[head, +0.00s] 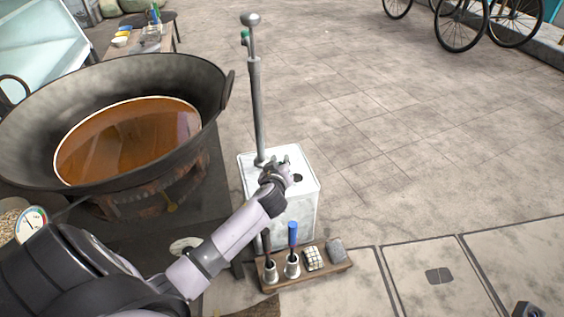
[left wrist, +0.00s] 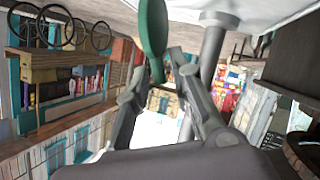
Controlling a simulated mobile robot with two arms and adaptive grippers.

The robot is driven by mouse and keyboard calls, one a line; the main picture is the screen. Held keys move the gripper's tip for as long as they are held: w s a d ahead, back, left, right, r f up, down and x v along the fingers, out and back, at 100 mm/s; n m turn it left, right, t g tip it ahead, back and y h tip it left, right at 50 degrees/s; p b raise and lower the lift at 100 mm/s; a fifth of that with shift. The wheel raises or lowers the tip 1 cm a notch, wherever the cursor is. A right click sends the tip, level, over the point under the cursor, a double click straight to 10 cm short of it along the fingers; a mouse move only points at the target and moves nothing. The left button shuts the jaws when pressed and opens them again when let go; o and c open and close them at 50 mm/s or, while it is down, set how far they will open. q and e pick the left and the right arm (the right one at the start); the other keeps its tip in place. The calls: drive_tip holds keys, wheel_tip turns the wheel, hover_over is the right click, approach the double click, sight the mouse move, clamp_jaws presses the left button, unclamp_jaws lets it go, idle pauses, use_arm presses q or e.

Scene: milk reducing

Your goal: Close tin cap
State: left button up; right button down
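The white tin (head: 279,208) stands upright right of the big pan, with a dark round hole (head: 297,178) in its top. My left gripper (head: 284,163) is at the tin's top, close beside the hole. In the left wrist view its two fingers (left wrist: 158,60) are apart. A green flat piece (left wrist: 152,28), perhaps the cap, hangs in front of and between the fingertips; I cannot tell whether they touch it. In the head view the gripper hides that spot. A dark part at the bottom right corner (head: 527,310) may be my right gripper; its fingers cannot be made out.
A grey metal pole (head: 257,105) rises at the tin's back left corner. A wooden rack (head: 300,268) with a blue-handled tool (head: 292,236) stands in front of the tin. The wide pan (head: 205,75) of brown liquid is at left.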

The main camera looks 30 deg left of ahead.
use_arm(q)
clamp_jaws()
drive_tip(key=shift+w+d+r, duration=0.1)
drive_tip(key=shift+d+r, duration=0.05)
drive_tip(key=shift+r, duration=0.1)
idle(0.4)
